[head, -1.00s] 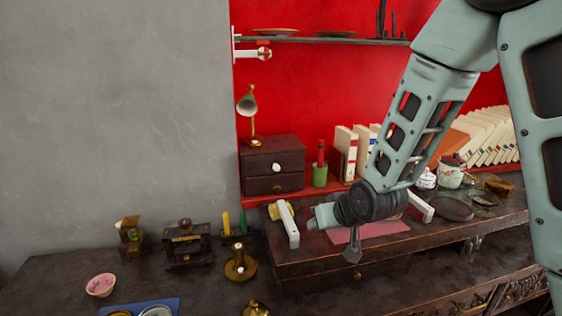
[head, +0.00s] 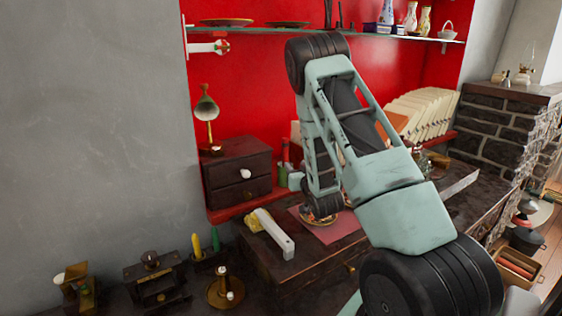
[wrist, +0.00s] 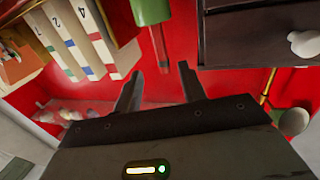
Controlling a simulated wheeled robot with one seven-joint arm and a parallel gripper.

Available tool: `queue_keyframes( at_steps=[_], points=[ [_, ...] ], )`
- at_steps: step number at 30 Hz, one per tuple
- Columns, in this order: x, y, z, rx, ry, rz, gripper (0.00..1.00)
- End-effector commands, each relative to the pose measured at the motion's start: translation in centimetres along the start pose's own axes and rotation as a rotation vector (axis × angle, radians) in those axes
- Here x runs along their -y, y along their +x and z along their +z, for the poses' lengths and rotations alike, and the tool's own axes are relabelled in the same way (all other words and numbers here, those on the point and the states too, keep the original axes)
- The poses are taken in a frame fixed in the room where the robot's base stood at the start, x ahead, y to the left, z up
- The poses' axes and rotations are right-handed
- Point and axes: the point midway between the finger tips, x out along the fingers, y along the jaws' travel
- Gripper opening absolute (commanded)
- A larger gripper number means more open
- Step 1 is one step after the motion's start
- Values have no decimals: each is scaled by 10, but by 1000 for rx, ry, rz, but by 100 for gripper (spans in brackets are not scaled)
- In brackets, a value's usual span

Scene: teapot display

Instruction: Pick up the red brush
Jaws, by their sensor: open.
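The red brush (head: 285,151) stands upright in a green cup (head: 283,176) beside the dark drawer box in the head view. The wrist view, which looks upside down, shows the brush (wrist: 160,48) sticking out of the green cup (wrist: 150,12) at the top. My gripper (wrist: 160,84) is open and empty, with its two dark fingers apart. In the wrist picture the brush's free end lines up with the gap between the fingertips, just short of them. I cannot tell the exact depth between them. In the head view my arm hides most of the gripper.
The dark drawer box (head: 236,172) with white knobs stands close to the cup; it also shows in the wrist view (wrist: 245,38). Numbered white books (wrist: 88,35) stand on the cup's other side. A brass lamp (head: 207,112) is on the box. A red wall (head: 250,90) lies behind.

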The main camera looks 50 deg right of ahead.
Motion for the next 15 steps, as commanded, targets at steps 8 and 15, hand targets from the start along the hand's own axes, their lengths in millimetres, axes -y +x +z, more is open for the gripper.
queue_keyframes(
  at_steps=[8,15],
  points=[
    [1,54,-3,0,1,-2,41],
    [1,73,-2,0,1,-1,41]
  ],
)
